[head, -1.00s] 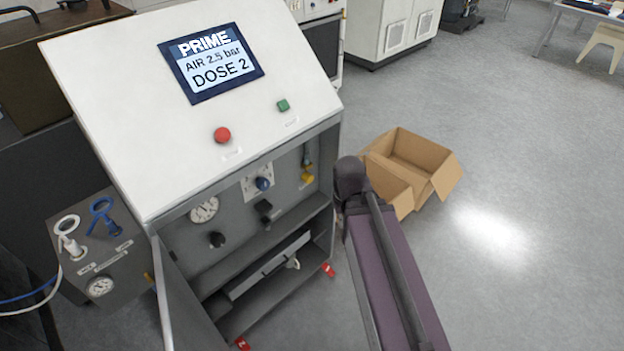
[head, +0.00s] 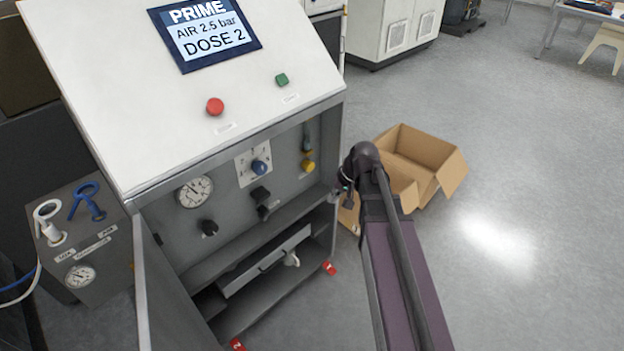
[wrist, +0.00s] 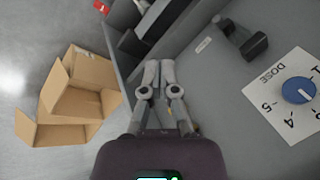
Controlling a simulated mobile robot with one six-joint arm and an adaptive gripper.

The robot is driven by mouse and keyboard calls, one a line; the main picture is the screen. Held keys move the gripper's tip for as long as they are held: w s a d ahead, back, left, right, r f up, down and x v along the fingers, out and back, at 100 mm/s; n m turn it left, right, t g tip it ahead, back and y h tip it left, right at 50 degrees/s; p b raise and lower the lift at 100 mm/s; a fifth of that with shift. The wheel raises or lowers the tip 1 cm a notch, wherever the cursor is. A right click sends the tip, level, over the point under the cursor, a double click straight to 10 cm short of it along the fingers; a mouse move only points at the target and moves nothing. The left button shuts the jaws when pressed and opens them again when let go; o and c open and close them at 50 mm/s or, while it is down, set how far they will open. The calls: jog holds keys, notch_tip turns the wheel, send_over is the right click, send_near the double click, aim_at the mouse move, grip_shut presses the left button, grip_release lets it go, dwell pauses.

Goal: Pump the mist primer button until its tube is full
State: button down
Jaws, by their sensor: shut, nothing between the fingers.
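The yellow primer button (head: 308,165) sits on the grey panel inside the open cabinet, at the panel's right. A small upright tube (head: 307,138) is just above it; its fill level is too small to tell. My gripper (head: 347,187) is at the cabinet's right edge, to the right of the button and a little lower, apart from it. In the wrist view my gripper (wrist: 158,70) has its fingers shut together with nothing between them. The button is mostly hidden behind the gripper there.
The panel also carries a blue dose knob (head: 260,167), black handles (head: 260,194) and a gauge (head: 195,191). The screen (head: 205,33) reads PRIME, AIR 2.5 bar, DOSE 2. An open cabinet door (head: 160,290) stands left. A cardboard box (head: 430,160) lies right on the floor.

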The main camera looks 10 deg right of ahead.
aim_at(308, 166)
jog(key=w+d+f+m+t+y+b, duration=0.1)
jog(key=w+d+f+y+b, duration=0.1)
jog(key=w+b, duration=0.3)
jog(key=w+d+f+m+t+y+b, duration=0.1)
jog(key=w+d+f+t+y+b, duration=0.1)
jog(key=w+f+b, duration=0.3)
jog(key=w, duration=0.3)
jog(key=shift+f+b, duration=0.15)
jog(key=shift+b, duration=0.2)
jog(key=shift+w+d, duration=0.1)
jog(key=shift+w, duration=0.05)
jog(key=w+a, duration=0.5)
jog(key=w, duration=0.2)
jog(key=shift+w+a, duration=0.1)
jog(key=shift+a, duration=0.1)
dwell(1.4)
jog(key=shift+w+a, duration=0.15)
jog(key=shift+w, duration=0.05)
